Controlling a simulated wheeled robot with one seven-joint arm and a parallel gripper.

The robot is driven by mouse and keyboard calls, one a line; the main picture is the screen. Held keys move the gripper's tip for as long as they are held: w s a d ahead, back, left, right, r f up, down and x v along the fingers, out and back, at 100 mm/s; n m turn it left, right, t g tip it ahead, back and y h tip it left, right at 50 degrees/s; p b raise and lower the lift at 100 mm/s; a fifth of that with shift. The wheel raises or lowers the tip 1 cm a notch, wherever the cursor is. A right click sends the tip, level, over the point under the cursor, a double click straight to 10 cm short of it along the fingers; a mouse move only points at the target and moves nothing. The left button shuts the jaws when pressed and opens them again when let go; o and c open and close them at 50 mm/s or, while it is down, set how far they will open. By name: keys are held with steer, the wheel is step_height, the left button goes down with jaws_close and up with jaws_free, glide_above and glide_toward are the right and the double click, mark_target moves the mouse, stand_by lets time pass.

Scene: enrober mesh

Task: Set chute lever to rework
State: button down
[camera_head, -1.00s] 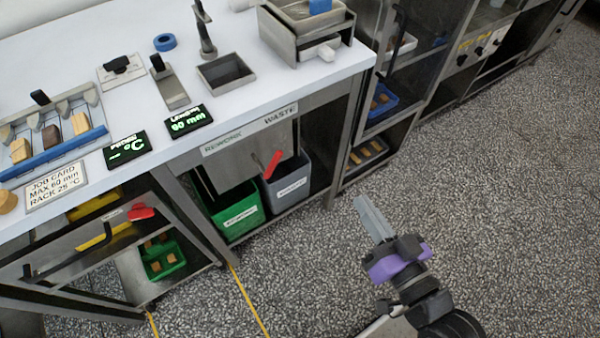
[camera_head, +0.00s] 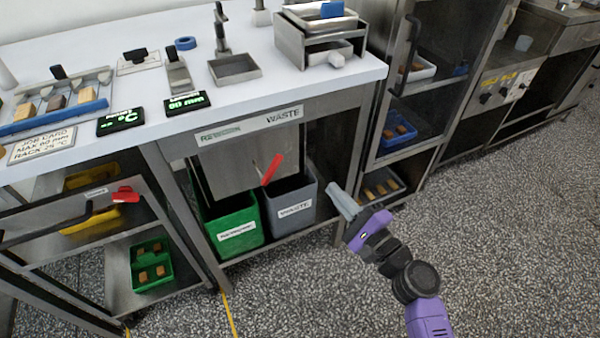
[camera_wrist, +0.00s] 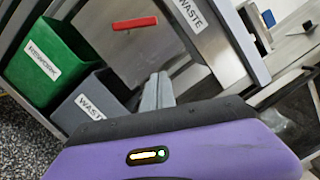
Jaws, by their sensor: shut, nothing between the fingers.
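The red chute lever (camera_head: 271,169) sits on the front of a metal chute plate (camera_head: 232,165) under the bench, tilted with its top to the right, toward the WASTE side of the label strip (camera_head: 249,126). It also shows in the wrist view (camera_wrist: 134,23). Below stand a green bin (camera_head: 236,222) marked as rework and a grey bin (camera_head: 291,208) marked WASTE. My gripper (camera_head: 335,190) is shut and empty, to the right of the lever and apart from it. In the wrist view my gripper (camera_wrist: 158,88) points toward the chute front, below the lever.
The white bench top (camera_head: 130,90) with trays and signs is above the chute. A rack with a dark door (camera_head: 410,85) stands close right of my gripper. Open floor (camera_head: 500,230) lies at right.

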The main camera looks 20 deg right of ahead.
steer(key=shift+s+a+r+m+y, duration=0.15)
steer(key=shift+a+y, duration=0.1)
steer(key=shift+a, duration=0.05)
steer(key=shift+s+a+r+m+y, duration=0.1)
steer(key=shift+a+m+y, duration=0.05)
steer(key=shift+a+y, duration=0.15)
steer(key=shift+w, duration=0.15)
steer(key=w+a+r+p, duration=0.1)
steer(key=w+a+r, duration=0.2)
steer(key=w, duration=0.6)
steer(key=shift+w+a+r, duration=0.2)
steer(key=shift+w+a, duration=0.05)
steer(key=shift+a, duration=1)
steer(key=shift+r+p, duration=0.1)
steer(key=shift+p, duration=0.2)
